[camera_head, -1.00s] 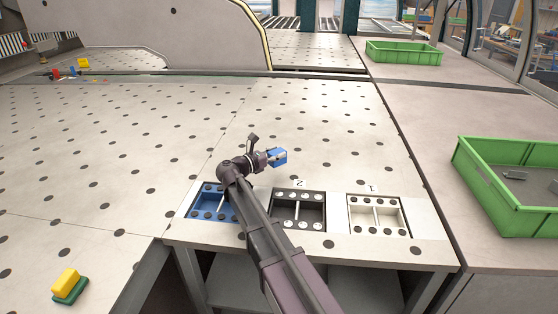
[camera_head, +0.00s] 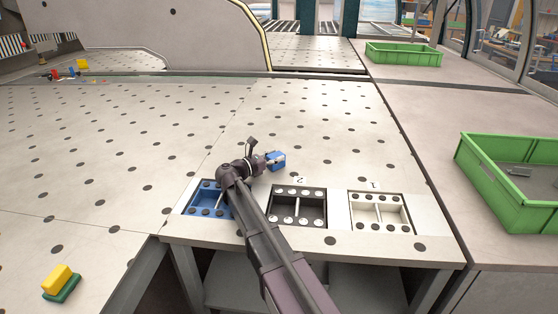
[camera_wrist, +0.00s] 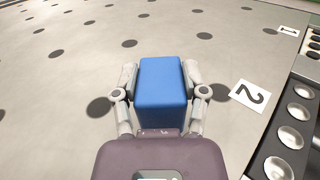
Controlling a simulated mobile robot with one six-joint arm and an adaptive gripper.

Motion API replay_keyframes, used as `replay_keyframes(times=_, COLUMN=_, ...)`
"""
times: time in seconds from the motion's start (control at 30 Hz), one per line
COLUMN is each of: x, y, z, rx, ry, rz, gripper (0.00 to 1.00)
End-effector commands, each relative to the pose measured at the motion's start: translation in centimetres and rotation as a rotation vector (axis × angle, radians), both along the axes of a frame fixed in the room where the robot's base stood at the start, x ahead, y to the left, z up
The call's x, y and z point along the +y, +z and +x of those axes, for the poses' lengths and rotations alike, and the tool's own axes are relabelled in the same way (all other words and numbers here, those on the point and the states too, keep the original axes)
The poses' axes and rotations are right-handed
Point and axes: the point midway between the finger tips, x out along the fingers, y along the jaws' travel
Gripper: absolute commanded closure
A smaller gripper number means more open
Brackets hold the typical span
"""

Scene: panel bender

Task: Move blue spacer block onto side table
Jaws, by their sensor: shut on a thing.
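A blue spacer block (camera_wrist: 161,84) sits between the two fingers of my gripper (camera_wrist: 161,95) in the wrist view, with a finger against each side. My gripper is shut on it. In the head view the blue block (camera_head: 276,159) shows at the end of my arm, above the dotted table surface (camera_head: 330,130), behind the tray marked 2. The gap between block and surface is hard to tell. Which surface is the side table is not clear from the frames.
A blue tray (camera_head: 207,186), a dark tray (camera_head: 299,191) and a white tray (camera_head: 381,197) are set along the front edge. Green bins (camera_head: 480,180) stand on the right-hand surface. A yellow and green block (camera_head: 60,284) lies at the lower left. The middle surface is clear.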

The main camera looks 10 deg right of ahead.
Motion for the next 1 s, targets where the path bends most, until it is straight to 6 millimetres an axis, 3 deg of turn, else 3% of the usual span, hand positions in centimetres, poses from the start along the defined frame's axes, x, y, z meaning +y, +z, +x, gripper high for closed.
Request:
replay_keyframes(times=0.47, x=0.04, y=-0.41, z=0.0, rx=0.0, ry=0.001, rz=0.0, gripper=0.95)
replay_keyframes(times=0.5, x=0.04, y=-0.31, z=0.0, rx=0.0, ry=0.001, rz=0.0, gripper=0.35)
replay_keyframes(times=0.6, x=0.05, y=-0.29, z=0.0, rx=0.0, ry=0.001, rz=0.0, gripper=0.09)
replay_keyframes(times=1.0, x=0.05, y=-0.27, z=0.0, rx=0.0, ry=0.001, rz=0.0, gripper=0.09)
